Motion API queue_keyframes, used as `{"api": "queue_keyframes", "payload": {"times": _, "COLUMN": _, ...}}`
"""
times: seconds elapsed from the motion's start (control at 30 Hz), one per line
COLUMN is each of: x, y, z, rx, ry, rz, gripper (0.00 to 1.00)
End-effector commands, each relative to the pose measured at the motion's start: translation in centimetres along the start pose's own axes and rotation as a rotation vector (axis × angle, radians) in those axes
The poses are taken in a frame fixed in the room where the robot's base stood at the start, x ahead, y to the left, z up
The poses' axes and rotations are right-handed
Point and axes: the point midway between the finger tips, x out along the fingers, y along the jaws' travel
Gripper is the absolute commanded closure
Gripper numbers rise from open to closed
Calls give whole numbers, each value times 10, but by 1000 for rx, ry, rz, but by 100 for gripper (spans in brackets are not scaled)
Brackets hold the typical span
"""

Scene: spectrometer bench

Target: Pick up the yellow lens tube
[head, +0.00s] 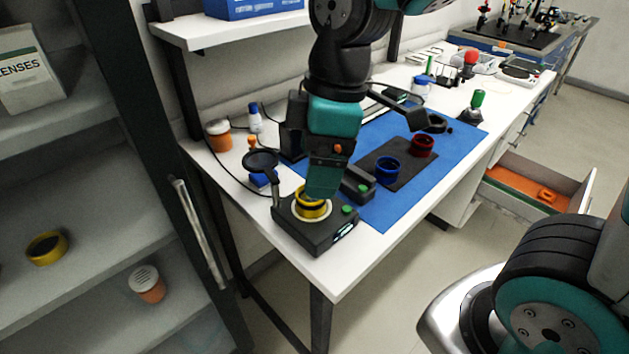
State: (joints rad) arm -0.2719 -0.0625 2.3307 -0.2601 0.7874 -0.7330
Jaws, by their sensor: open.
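A yellow lens tube (312,209) stands on the round pale seat of a black bench device (318,239) near the table's front left corner. My gripper (321,188) points down right over this tube, and its teal fingers cover part of the tube's upper rim. The gripper is open; whether the fingers touch the tube cannot be told from this side. Another yellow ring-shaped piece with a dark inside (46,248) lies on a shelf of the cabinet at left.
A black round lid or lens on an arm (261,160) rises beside the device. A blue tube (387,171) and a red tube (422,146) stand on a dark pad on the blue mat (384,216). An orange-lined drawer (525,188) is open at right.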

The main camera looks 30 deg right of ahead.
Motion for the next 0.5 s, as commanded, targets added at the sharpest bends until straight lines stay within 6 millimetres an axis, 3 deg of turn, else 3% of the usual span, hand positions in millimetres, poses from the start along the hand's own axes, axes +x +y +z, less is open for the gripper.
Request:
{"api": "queue_keyframes", "payload": {"times": 0.03, "x": -14, "y": 19, "z": -5, "rx": -104, "ry": -35, "rz": 6, "gripper": 13}}
{"api": "queue_keyframes", "payload": {"times": 0.2, "x": -24, "y": 68, "z": -12, "rx": -444, "ry": -134, "rz": 9, "gripper": 13}}
{"api": "queue_keyframes", "payload": {"times": 0.33, "x": -24, "y": 88, "z": -15, "rx": -605, "ry": -180, "rz": -3, "gripper": 13}}
{"api": "queue_keyframes", "payload": {"times": 0.5, "x": -12, "y": 97, "z": -14, "rx": -680, "ry": -201, "rz": -15, "gripper": 13}}
